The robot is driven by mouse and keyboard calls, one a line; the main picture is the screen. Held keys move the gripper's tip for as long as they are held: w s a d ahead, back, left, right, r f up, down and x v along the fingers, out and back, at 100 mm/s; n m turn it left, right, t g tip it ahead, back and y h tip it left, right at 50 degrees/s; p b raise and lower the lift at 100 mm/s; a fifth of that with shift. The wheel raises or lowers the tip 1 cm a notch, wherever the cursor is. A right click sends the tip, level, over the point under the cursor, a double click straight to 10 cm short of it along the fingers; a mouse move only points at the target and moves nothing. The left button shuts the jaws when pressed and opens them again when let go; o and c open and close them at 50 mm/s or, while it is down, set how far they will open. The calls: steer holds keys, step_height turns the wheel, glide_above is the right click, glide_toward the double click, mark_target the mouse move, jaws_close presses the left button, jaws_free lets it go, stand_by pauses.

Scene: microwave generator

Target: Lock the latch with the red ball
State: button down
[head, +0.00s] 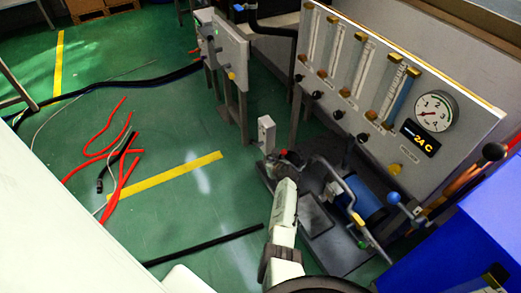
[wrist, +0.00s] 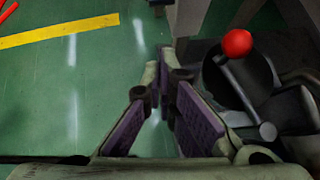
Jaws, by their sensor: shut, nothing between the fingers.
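The red ball (wrist: 237,43) shows in the wrist view, on top of a dark, rounded metal fitting (wrist: 245,80). A short grey lever or rod (wrist: 252,110) runs down from near the ball. My gripper (wrist: 166,78) has purple-padded fingers that converge at the tips, shut with nothing between them. The ball is to the right of the fingertips and apart from them. In the head view a small dark red spot (head: 284,155) at the far end of my white arm may be the ball. My gripper is hard to make out there.
A gauge panel (head: 400,85) stands behind the machine at right. A blue cylinder (head: 362,197), a blue-ball lever (head: 393,198) and a blue box (head: 450,240) are to the right. Red hoses (head: 120,170) lie on the open green floor at left.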

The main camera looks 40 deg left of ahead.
steer(key=s+r+p, duration=0.2)
steer(key=s+r, duration=0.2)
steer(key=s, duration=0.1)
steer(key=shift+r, duration=0.2)
steer(key=shift+s+d, duration=0.1)
stand_by(0.4)
